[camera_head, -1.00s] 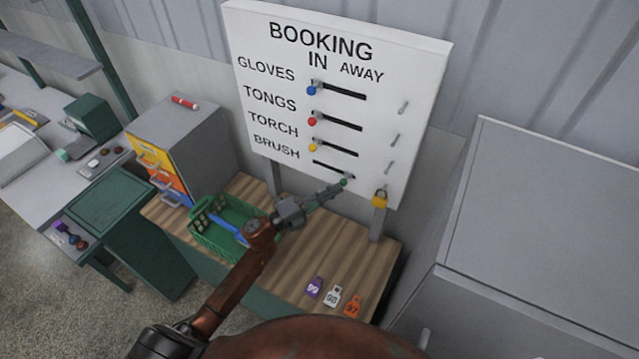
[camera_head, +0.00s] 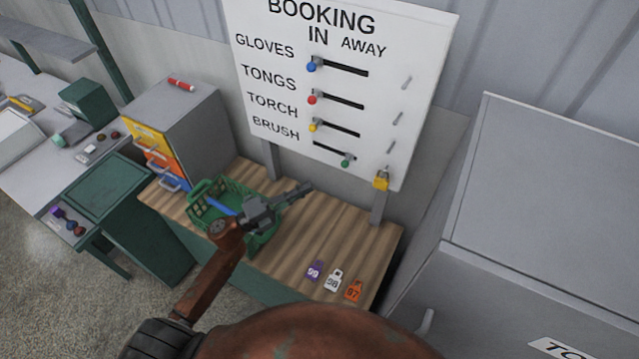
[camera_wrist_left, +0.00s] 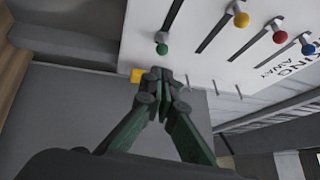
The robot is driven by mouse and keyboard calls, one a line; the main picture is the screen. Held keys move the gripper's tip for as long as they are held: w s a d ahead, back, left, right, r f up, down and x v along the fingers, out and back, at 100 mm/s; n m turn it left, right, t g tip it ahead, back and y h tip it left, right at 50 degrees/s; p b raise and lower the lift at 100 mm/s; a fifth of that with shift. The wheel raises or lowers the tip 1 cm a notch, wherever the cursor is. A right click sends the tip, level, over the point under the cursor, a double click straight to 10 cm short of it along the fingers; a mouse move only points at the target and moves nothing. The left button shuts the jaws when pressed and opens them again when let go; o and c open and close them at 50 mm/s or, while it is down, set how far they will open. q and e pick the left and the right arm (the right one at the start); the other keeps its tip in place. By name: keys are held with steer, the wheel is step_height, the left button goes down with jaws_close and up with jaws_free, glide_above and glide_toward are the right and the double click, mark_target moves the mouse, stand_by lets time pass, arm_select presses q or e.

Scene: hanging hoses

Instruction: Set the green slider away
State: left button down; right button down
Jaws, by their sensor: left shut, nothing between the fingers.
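The green slider (camera_head: 345,163) is a small green knob at the right end of the BRUSH slot on the white booking board (camera_head: 425,80), on the AWAY side. It also shows in the left wrist view (camera_wrist_left: 162,49), at the end of its slot. My left gripper (camera_head: 309,186) is shut and empty, below and left of the green knob and apart from it. In the left wrist view its closed fingertips (camera_wrist_left: 160,75) show just below the knob in the picture. My right gripper is not in view.
The blue (camera_head: 312,67), red (camera_head: 311,100) and yellow (camera_head: 313,127) knobs sit at the left ends of their slots. A yellow padlock (camera_head: 381,180) hangs at the board's lower edge. A green basket (camera_head: 207,190) and numbered tags (camera_head: 334,280) are on the wooden bench.

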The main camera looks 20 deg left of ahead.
arm_select(q)
steer(key=v, duration=0.3)
steer(key=shift+s+a+b, duration=0.15)
steer(key=shift+s+b, duration=0.05)
steer(key=shift+b, duration=0.15)
